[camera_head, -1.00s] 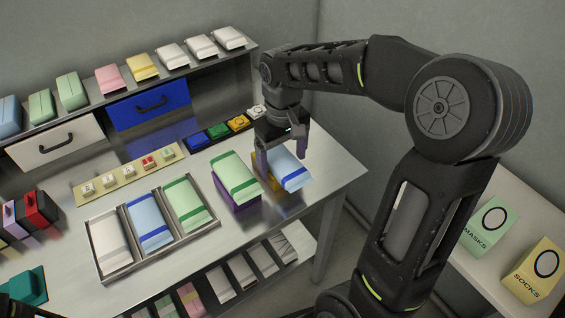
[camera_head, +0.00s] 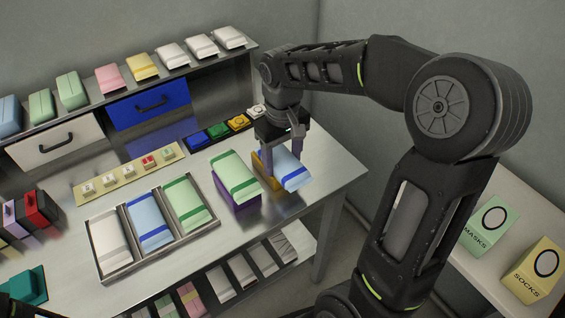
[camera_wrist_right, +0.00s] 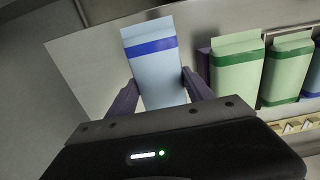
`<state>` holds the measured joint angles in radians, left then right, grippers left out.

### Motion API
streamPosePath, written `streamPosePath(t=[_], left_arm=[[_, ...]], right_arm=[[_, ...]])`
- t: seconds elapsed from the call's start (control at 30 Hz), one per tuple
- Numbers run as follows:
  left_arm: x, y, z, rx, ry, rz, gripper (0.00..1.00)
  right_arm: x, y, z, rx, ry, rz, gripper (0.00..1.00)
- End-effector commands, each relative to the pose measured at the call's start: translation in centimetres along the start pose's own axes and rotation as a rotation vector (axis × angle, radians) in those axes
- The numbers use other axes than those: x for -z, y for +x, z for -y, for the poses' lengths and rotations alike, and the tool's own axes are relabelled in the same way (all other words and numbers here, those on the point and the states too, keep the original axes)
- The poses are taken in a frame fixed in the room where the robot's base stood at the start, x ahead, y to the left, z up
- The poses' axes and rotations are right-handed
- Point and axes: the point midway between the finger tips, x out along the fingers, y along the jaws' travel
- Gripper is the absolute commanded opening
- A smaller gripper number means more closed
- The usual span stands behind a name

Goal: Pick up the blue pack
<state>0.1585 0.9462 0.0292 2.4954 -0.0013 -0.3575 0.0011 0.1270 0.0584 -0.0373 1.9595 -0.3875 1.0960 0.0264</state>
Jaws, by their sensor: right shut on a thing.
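The blue pack (camera_head: 292,172), light blue with a dark blue band, is at the right end of the table beside a yellow-orange block (camera_head: 261,172). My right gripper (camera_head: 285,165) comes down on it from above, with a finger on either side. In the right wrist view the blue pack (camera_wrist_right: 158,80) stands between the two purple-grey fingers (camera_wrist_right: 160,92), which are shut on it. Whether its lower end touches the block or table is hidden. A dark piece at the bottom left corner of the head view may be my left arm; its gripper is not visible.
A green pack (camera_head: 234,174) on a purple block (camera_head: 236,200) stands close to the left. A divided tray (camera_head: 125,272) holds white, blue and green packs. Coloured buttons (camera_head: 217,131) lie behind. A shelf (camera_head: 80,104) with several packs runs along the back.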

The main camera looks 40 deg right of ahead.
Motion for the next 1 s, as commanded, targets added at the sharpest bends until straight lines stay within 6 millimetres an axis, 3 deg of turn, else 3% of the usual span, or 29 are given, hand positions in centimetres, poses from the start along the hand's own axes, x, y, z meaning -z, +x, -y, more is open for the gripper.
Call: streamPosePath(t=[0.5,0.77,1.0], left_arm=[[0.0,0.0,0.0,0.0,0.0,0.0,0.56],[0.0,0.0,0.0,0.0,0.0,0.0,0.56],[0.0,0.0,0.0,0.0,0.0,0.0,0.56]], right_arm=[[0.0,0.0,0.0,0.0,0.0,0.0,0.12],[0.1,-0.6,0.0,0.0,0.0,-0.002,0.11],[0.1,-4.2,0.0,-0.001,0.0,-0.005,0.11]])
